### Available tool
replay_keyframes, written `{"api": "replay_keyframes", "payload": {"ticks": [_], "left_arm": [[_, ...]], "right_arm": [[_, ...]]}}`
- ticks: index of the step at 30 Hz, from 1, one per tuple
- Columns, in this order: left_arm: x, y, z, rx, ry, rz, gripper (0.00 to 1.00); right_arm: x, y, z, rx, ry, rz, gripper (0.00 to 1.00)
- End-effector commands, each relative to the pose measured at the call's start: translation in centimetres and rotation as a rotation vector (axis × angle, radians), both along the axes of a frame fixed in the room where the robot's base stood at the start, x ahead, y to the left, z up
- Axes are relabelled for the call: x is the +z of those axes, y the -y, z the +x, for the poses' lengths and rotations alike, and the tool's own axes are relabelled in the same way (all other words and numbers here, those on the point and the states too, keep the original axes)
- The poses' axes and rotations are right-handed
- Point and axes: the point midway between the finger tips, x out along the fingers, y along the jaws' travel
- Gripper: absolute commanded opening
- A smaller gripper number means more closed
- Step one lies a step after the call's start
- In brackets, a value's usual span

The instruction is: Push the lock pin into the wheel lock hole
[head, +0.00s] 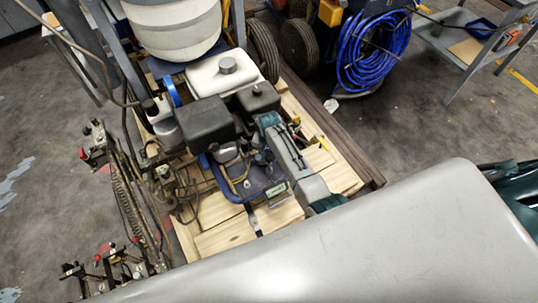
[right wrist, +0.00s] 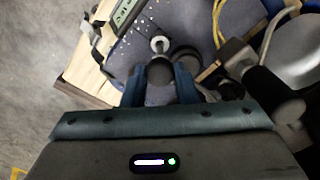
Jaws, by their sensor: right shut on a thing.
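My right gripper (head: 262,158) is over the dark blue deck of the line striper in the head view, beside the engine. In the right wrist view its two blue fingers (right wrist: 160,84) are closed around a dark, round-ended piece (right wrist: 160,70), which looks like the lock pin. Just beyond it is a pale ring with a dark centre (right wrist: 160,44); I cannot tell whether this is the wheel lock hole. Whether the pin touches or enters anything is not clear. My left gripper is not in view.
The blue deck (right wrist: 135,50) carries a small green display (right wrist: 125,12). A black engine cover (head: 205,122) and a white fuel tank (head: 225,75) stand close by. The striper rests on a wooden pallet (head: 225,236). A coiled blue hose (head: 370,60) is behind.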

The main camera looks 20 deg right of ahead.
Motion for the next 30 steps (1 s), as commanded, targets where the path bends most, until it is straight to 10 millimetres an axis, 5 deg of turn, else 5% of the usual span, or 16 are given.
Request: {"api": "replay_keyframes", "payload": {"ticks": [30], "left_arm": [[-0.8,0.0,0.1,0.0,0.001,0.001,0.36]], "right_arm": [[-1.5,0.0,0.0,0.0,0.0,0.0,0.06]]}}
